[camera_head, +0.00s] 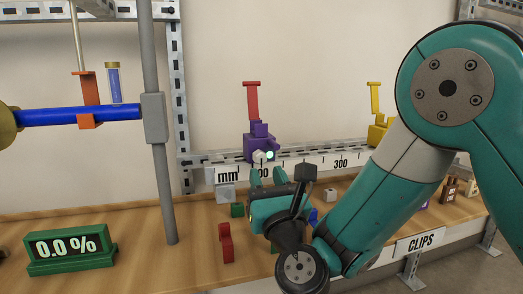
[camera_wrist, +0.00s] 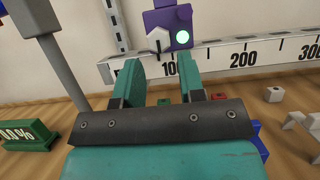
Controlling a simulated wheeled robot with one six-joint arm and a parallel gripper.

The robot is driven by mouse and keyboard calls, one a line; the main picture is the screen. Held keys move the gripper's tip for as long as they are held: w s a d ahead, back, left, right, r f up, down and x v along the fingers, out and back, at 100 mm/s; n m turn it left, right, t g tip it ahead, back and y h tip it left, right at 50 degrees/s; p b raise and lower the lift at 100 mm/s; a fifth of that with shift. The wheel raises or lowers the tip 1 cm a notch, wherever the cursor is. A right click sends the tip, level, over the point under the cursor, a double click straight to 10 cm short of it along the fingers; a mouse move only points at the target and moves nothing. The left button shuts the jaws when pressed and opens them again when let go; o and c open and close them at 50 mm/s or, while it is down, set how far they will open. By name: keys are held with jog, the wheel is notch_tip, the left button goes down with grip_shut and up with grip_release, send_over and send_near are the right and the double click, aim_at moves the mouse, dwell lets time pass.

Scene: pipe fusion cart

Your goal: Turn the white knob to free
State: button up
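In the head view the white knob (camera_head: 259,156) shows small on the purple block (camera_head: 259,138), which stands on the ruler rail and has a red upright piece on top. My gripper (camera_wrist: 160,78) is open and empty, its two teal fingers apart, with the knob above and beyond the gap between them. In the head view my gripper (camera_head: 267,176) is just below and in front of the knob, apart from it.
The ruler rail (camera_head: 300,163) runs behind the bench (camera_head: 130,220), with a yellow slider (camera_head: 378,133) further right. A grey post (camera_head: 165,200) and a green display reading 0.0 % (camera_head: 68,249) stand left. A red block (camera_head: 226,242) and other small blocks lie below my gripper.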

aim_at(261, 164)
jog(key=shift+p+x, duration=0.85)
jog(key=shift+x, duration=0.95)
jog(key=c, duration=0.6)
jog(key=shift+c, duration=0.2)
